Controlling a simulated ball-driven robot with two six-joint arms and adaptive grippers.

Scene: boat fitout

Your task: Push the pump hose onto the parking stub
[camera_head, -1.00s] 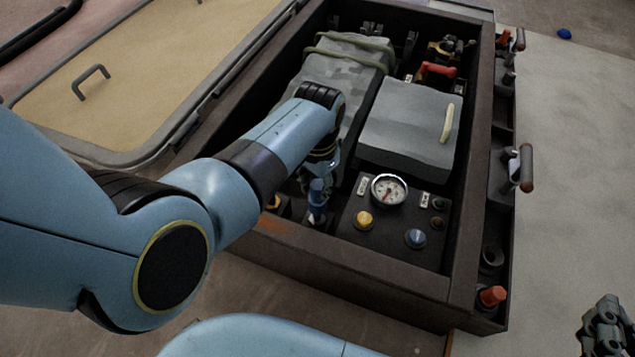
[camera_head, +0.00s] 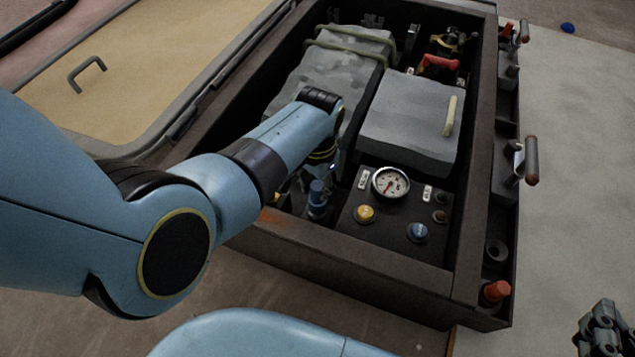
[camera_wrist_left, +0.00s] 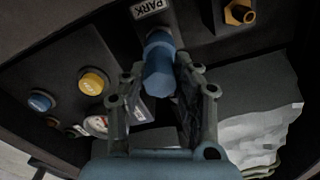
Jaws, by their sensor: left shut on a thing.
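The blue end of the pump hose (camera_head: 317,197) stands in the near left corner of the dark box. My left gripper (camera_head: 325,168) reaches down at it from the left, its fingers mostly hidden by my wrist. In the left wrist view the blue hose end (camera_wrist_left: 159,65) lies between the two fingers of my left gripper (camera_wrist_left: 160,88), just below the PARK label (camera_wrist_left: 151,6). The parking stub itself is hidden, so I cannot tell how far the hose sits on it. My right gripper (camera_head: 603,330) is partly visible at the lower right, away from the box.
A panel beside the hose has a gauge (camera_head: 390,183), a yellow knob (camera_head: 364,214) and a blue knob (camera_head: 417,232). A grey block (camera_head: 410,123) stands behind it. A brass fitting (camera_wrist_left: 238,13) is near the PARK label. The box's near wall (camera_head: 350,262) borders the space.

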